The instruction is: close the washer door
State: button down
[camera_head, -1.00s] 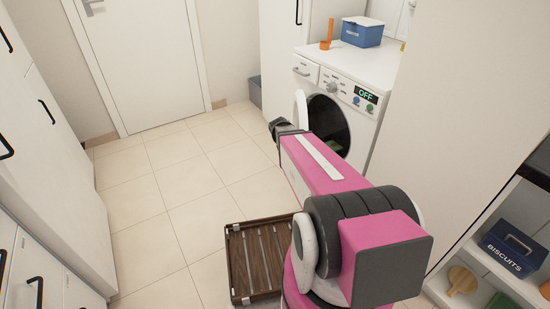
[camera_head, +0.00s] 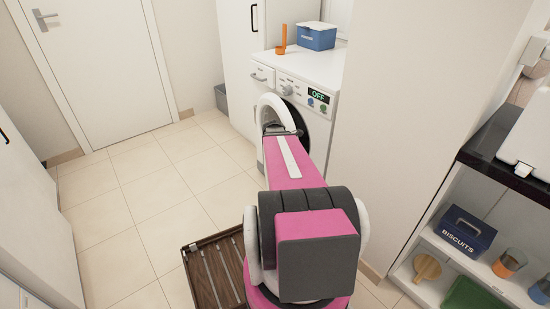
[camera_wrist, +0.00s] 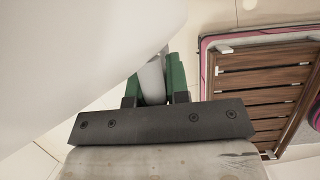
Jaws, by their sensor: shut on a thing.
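The white washer (camera_head: 310,83) stands at the back with "OFF" on its display. Its round door (camera_head: 266,106) has a white rim and is open, swung out at the left of the dark opening. My gripper (camera_head: 280,131) is at the door, and my pink arm hides the door's lower part. In the wrist view my gripper's green fingers (camera_wrist: 154,82) are closed around a pale curved edge (camera_wrist: 152,78), which looks like the door's rim. A large white surface fills the upper left there.
A slatted wooden rack (camera_head: 212,272) lies on the floor beside my base, and it also shows in the wrist view (camera_wrist: 260,78). A shelf with a blue biscuits box (camera_head: 465,232) is at right. Tiled floor at left is clear.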

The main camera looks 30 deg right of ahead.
jog(key=shift+d, duration=1.6)
jog(key=c, duration=1.1)
grip_release()
jog(key=v, duration=1)
jog(key=shift+r, duration=0.35)
jog(key=shift+s+a, duration=0.1)
jog(key=shift+a, duration=0.05)
